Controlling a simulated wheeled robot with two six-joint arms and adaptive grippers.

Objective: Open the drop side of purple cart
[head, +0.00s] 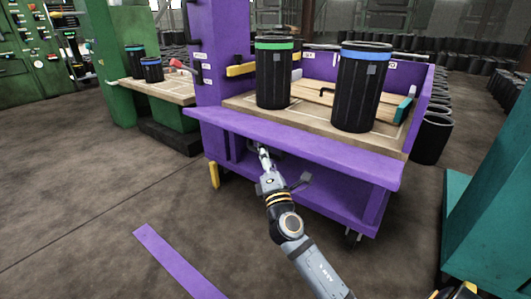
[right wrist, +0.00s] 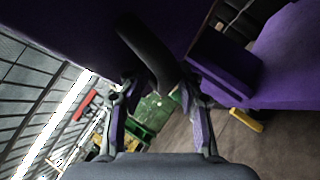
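The purple cart (head: 221,60) stands ahead, its wooden deck (head: 330,117) in plain sight. Its drop side (head: 300,141) is swung outward from the deck's front edge as a sloping, roughly level flap, not upright and not hanging straight down. My right gripper (head: 264,154) is under the flap's outer edge. In the right wrist view, a black curved handle (right wrist: 148,45) reaches down between the fingertips of my right gripper (right wrist: 158,92), which stand apart. Contact with the handle is unclear. The purple panel fills the upper left there.
Two black ribbed sleeves, one green-banded (head: 273,75) and one blue-banded (head: 360,90), stand on the deck. A green bench (head: 165,90) is at left, a teal structure (head: 495,190) at right. A purple strip (head: 175,260) marks the floor. Floor at left front is clear.

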